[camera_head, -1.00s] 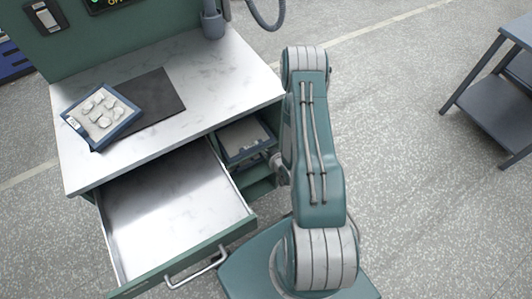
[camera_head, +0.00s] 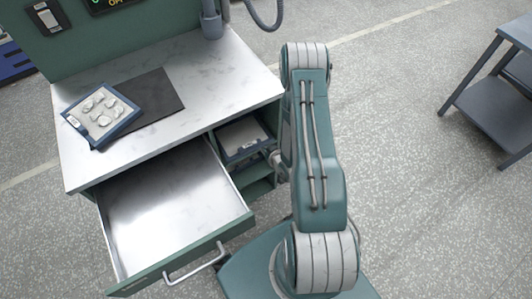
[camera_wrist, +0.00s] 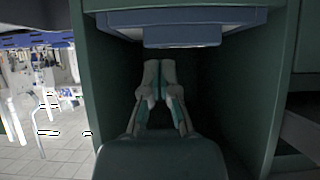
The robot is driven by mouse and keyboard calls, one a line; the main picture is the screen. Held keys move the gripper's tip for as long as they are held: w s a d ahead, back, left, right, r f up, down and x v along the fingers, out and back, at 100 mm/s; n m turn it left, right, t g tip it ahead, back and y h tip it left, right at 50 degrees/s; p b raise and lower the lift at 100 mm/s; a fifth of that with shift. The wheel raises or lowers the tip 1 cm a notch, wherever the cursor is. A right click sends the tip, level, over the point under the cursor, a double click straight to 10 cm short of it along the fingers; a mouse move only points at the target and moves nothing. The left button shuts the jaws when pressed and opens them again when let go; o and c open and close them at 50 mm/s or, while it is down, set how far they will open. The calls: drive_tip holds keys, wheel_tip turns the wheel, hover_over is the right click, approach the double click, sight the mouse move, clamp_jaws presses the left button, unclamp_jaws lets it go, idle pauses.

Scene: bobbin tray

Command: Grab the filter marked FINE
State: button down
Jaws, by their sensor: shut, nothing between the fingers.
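No filter with a readable FINE mark shows in either view. My gripper (camera_wrist: 159,70) is shut and empty in the wrist view. It reaches into a dark green cabinet bay (camera_wrist: 205,85), below a blue-grey tray (camera_wrist: 182,17) whose front edge and hanging lip are seen from low down. In the head view this bay's tray (camera_head: 232,158) sits under the worktop, right of the open drawer, with a pale content. My gripper is hidden there. A blue tray (camera_head: 106,145) on the worktop holds several pale, rounded pieces; its small label is too small to read.
The drawer (camera_head: 165,215) is pulled out and looks empty. A dark mat (camera_head: 160,98) lies partly under the worktop tray. Bay walls stand close on both sides of my gripper. A grey stand (camera_head: 490,100) is at far right, with open floor between.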

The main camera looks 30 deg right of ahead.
drive_tip(key=s, duration=1.1)
drive_tip(key=shift+s, duration=0.25)
